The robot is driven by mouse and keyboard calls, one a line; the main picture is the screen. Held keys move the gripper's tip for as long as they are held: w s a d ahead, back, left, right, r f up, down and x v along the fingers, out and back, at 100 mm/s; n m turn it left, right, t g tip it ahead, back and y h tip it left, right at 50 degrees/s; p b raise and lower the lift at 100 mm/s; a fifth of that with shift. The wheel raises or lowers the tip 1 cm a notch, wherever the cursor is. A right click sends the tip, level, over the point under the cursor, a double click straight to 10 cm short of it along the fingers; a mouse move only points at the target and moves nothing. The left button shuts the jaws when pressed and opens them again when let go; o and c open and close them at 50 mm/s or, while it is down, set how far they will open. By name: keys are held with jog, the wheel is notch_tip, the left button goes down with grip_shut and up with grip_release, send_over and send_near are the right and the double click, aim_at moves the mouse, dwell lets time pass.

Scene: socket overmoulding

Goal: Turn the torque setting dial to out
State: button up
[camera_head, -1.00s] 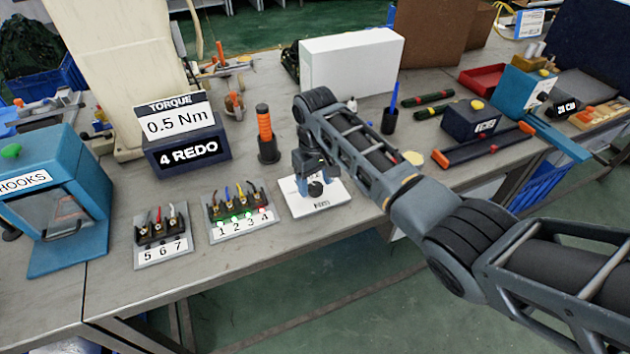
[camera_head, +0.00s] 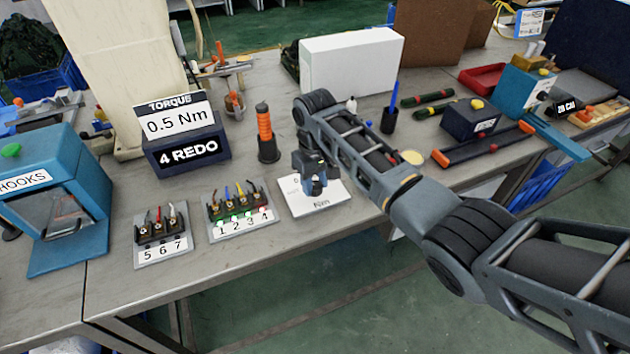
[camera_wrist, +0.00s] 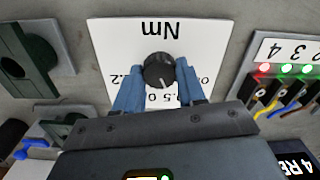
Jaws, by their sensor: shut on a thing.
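The torque setting dial is a black round knob (camera_wrist: 159,70) with a white pointer line, on a white plate (camera_wrist: 110,45) marked Nm. In the wrist view the plate reads upside down, with 0.5 below the knob, a partly hidden number ending in .2 to the left and a partly hidden "out" label to the right. The pointer aims down and slightly right, near 0.5. My gripper (camera_wrist: 160,85) has its blue fingers on either side of the knob, shut on it. In the head view my gripper (camera_head: 315,182) covers the knob on the plate (camera_head: 323,203).
A torque display (camera_head: 178,122) reads 0.5 Nm above a 4 REDO sign. A rack numbered 1 to 4 (camera_head: 240,226) stands close left of the plate, with green and red lights. An orange-handled tool (camera_head: 265,125) stands behind. The table's front edge is near the plate.

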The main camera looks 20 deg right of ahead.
aim_at(315, 185)
jog(key=shift+n, duration=0.3)
jog(key=n+p, duration=0.1)
jog(key=n, duration=0.3)
jog(key=shift+r, duration=0.1)
jog(key=shift+n+p, duration=0.45)
jog(key=shift+n, duration=1.75)
jog(key=shift+w, duration=0.1)
jog(key=o, duration=1.1)
jog(key=shift+c, duration=0.2)
jog(key=shift+r, duration=3.85)
